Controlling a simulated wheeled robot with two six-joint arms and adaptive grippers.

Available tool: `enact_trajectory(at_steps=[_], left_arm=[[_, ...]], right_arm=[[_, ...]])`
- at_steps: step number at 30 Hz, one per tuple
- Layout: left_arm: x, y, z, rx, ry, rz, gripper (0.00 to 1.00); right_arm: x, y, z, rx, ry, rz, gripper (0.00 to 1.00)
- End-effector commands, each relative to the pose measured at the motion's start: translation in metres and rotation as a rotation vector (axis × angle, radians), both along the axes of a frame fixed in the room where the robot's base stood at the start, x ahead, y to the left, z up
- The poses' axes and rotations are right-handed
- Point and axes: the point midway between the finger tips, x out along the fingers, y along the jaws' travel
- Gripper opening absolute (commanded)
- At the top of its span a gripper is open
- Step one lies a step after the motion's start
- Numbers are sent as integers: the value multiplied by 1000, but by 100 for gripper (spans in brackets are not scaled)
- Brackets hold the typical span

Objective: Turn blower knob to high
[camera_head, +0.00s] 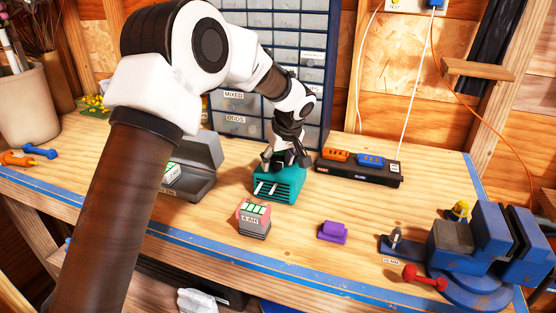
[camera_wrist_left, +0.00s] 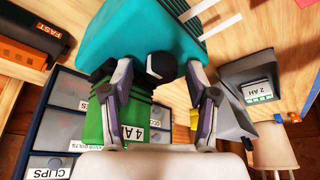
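A teal box with pale slotted strips (camera_head: 278,187), which I take to be the blower, stands on the workbench in the head view. Its teal body (camera_wrist_left: 140,38) fills the top of the left wrist view. A round black knob (camera_wrist_left: 160,64) shows at its edge. My left gripper (camera_head: 284,160) is over the box's back part. In the left wrist view my left gripper (camera_wrist_left: 160,75) has its fingers spread on both sides of the knob, with visible gaps. The knob's pointer and markings cannot be made out. My right gripper is not in view.
A black charger strip (camera_head: 358,177) stands right of the box, a grey case (camera_head: 202,158) left. A blue vise (camera_head: 490,230) is at right, a drawer cabinet (camera_head: 240,102) behind.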

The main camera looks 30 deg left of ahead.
Motion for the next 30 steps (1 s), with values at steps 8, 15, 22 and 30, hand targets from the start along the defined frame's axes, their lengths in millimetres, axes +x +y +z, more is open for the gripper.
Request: enact_trajectory(at_steps=[8, 15, 22, 30], left_arm=[[-1, -4, 13, 1, -4, 0, 59], [-11, -23, 67, 2, -6, -2, 59], [-19, -37, 106, 1, -2, 0, 59], [-21, -39, 110, 0, 2, -1, 59]], right_arm=[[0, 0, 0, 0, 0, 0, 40], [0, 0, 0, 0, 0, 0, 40], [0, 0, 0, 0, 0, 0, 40], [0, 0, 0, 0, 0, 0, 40]])
